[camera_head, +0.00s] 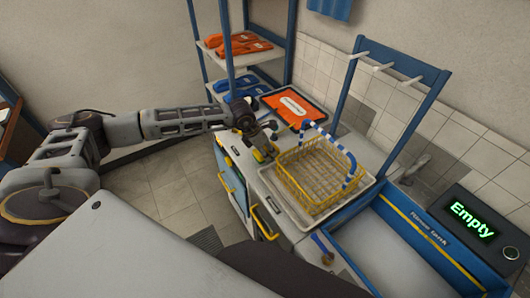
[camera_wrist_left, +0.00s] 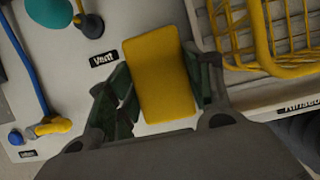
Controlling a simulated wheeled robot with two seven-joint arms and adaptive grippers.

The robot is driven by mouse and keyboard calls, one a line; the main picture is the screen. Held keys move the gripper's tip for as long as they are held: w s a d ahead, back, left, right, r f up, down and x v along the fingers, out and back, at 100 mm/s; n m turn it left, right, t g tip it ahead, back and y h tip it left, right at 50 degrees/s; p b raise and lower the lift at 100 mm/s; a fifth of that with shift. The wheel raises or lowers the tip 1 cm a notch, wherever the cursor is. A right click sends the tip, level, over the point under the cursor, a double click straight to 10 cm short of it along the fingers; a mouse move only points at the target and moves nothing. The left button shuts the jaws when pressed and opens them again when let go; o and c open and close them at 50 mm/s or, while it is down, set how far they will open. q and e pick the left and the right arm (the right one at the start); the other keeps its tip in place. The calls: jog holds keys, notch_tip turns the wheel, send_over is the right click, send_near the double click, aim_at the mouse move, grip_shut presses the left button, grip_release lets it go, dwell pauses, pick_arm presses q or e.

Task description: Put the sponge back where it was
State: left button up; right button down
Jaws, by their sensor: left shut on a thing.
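A yellow sponge (camera_wrist_left: 161,75) shows large in the left wrist view, between the two dark green fingers of my left gripper (camera_wrist_left: 163,92). The gripper is shut on it. The sponge is over the pale counter, beside a "Vent" label (camera_wrist_left: 104,58); I cannot tell whether it touches the counter. In the head view my left gripper (camera_head: 263,152) is over the counter's left part, just left of the yellow wire basket (camera_head: 312,176). The sponge is small and partly hidden there. My right gripper is not in view.
The wire basket has blue-and-white handles and stands in a pale tray (camera_head: 349,199). An orange tray (camera_head: 295,106) lies behind the gripper. A rinse tank (camera_head: 429,236) and a display reading "Empty" (camera_head: 472,220) are at the right.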

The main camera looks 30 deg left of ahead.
pick_arm(q)
jog(key=shift+f, duration=0.95)
jog(key=shift+f, duration=0.2)
jog(key=o, duration=0.7)
jog(key=shift+r, duration=0.2)
jog(key=shift+r, duration=0.1)
jog(key=b+v, duration=0.1)
jog(key=v, duration=1)
jog(key=shift+r, duration=0.4)
jog(key=shift+s+a, duration=0.1)
jog(key=shift+s, duration=0.1)
